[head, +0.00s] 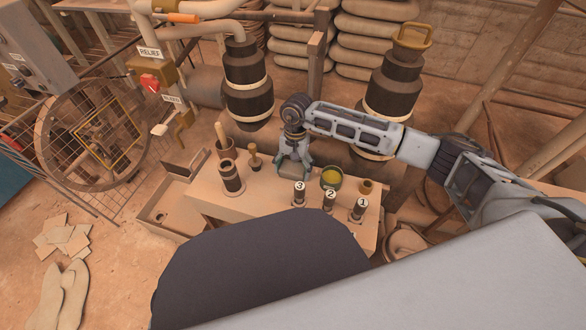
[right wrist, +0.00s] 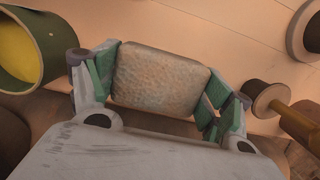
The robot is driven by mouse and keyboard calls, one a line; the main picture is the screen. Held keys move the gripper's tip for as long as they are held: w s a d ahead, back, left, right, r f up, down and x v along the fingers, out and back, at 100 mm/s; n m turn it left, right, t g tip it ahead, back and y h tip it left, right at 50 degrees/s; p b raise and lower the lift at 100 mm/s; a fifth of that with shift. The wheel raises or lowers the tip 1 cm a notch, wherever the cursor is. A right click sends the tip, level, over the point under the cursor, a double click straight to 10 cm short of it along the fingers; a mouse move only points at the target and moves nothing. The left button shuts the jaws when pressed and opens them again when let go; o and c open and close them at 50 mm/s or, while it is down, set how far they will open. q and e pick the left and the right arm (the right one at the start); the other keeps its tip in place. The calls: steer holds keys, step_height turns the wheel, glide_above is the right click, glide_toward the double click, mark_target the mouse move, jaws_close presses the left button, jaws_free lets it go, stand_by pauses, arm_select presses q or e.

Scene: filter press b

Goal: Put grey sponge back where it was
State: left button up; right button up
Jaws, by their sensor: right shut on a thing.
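The grey sponge (right wrist: 160,78) is a rough, rounded block between the green-padded fingers of my right gripper (right wrist: 160,85) in the right wrist view. In the head view my right gripper (head: 294,162) points down over the bench, and the sponge (head: 292,170) shows small and partly hidden under it. The gripper is shut on the sponge. I cannot tell whether the sponge touches the bench (head: 215,200). My left gripper does not show.
A green pot with yellow content (head: 331,177) stands right of the gripper; numbered cylinders (head: 300,193) stand in front. A wooden-handled stamp (head: 254,157) and a dark banded cylinder (head: 231,176) stand to the left. Large dark columns (head: 247,85) rise behind.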

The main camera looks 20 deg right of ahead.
mark_target(295, 163)
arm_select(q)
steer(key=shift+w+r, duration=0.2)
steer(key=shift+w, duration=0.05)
arm_select(e)
steer(key=shift+f, duration=0.15)
steer(key=o, duration=1)
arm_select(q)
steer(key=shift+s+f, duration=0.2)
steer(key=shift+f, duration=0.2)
arm_select(e)
steer(key=shift+o, duration=0.2)
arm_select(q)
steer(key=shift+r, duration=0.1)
arm_select(e)
steer(key=r+p, duration=0.1)
steer(key=r, duration=0.2)
steer(key=w+r+p, duration=0.1)
steer(key=r, duration=0.3)
steer(key=d+r+p, duration=0.1)
steer(key=r, duration=0.3)
steer(key=shift+w, duration=0.15)
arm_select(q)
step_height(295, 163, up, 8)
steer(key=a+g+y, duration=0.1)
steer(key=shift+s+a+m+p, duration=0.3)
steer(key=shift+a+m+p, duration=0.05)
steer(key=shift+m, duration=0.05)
arm_select(e)
steer(key=shift+w+r, duration=0.1)
steer(key=shift+r, duration=0.5)
